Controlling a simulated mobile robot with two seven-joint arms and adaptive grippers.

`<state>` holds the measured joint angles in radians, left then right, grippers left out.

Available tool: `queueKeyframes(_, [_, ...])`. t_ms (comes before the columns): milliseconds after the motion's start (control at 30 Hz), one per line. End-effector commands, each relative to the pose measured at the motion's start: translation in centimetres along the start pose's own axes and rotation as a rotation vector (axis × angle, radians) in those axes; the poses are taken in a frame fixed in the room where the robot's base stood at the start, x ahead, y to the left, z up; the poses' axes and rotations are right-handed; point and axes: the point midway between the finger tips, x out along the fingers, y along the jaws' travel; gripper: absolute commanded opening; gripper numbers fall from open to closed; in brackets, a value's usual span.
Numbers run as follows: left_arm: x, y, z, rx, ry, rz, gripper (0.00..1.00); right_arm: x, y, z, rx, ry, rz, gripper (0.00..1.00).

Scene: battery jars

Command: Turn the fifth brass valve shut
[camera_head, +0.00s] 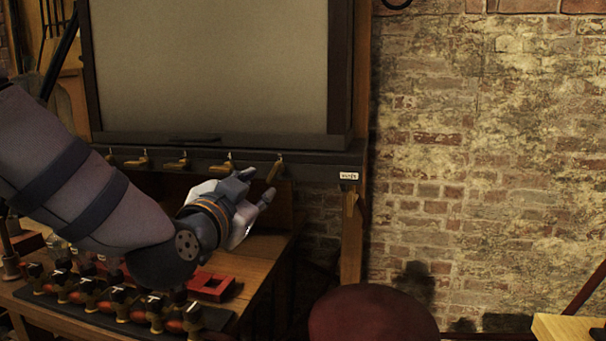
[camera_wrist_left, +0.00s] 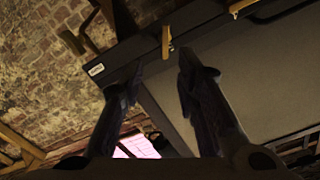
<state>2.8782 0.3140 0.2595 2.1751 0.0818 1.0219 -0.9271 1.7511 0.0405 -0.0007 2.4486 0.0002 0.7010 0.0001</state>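A row of brass valve handles hangs along the dark rail under a framed board. The fifth handle (camera_head: 274,172), at the right end, slants down and points differently from the others, such as the fourth (camera_head: 222,165), which lie more along the rail. My left gripper (camera_head: 257,184) is open and empty, with its fingertips close to the fifth handle in the head view; contact cannot be told. In the left wrist view the fifth handle (camera_wrist_left: 166,42) appears beyond the gap between the two spread fingers (camera_wrist_left: 158,76). My right gripper is out of view.
Below my left arm, a rack (camera_head: 75,301) of several brass fittings with black tops stands on the wooden bench, beside a red block (camera_head: 212,286). A white label (camera_head: 349,175) marks the rail's right end. A dark red round top (camera_head: 370,316) is in front.

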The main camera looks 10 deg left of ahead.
Motion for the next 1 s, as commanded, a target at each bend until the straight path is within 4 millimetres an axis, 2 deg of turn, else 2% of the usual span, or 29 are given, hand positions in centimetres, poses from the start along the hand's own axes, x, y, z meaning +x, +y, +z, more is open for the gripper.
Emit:
queueKeyframes(67, [0.8, -0.1, 0.0, 0.009, 0.002, -0.002, 0.29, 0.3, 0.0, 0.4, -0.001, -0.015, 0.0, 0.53])
queueKeyframes(300, [6.8, 0.2, 0.6, 0.009, -0.005, 0.001, 0.29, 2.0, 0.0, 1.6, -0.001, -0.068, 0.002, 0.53])
queueKeyframes(500, [10.7, 0.1, 0.3, 0.009, -0.003, 0.001, 0.29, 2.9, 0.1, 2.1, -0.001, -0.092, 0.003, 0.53])
queueKeyframes(633, [11.8, 0.0, 0.1, 0.011, 0.0, 0.001, 0.29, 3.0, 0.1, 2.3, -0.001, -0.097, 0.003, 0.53])
queueKeyframes(867, [11.9, -0.1, -0.2, 0.011, 0.003, -0.001, 0.29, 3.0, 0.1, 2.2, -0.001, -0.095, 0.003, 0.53])
queueKeyframes(900, [11.9, -0.1, -0.2, 0.011, 0.003, -0.001, 0.27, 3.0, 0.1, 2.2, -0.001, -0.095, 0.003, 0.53])
queueKeyframes(1000, [11.9, -0.1, -0.2, 0.011, 0.003, -0.001, 0.04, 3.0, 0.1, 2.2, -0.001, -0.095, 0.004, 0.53])
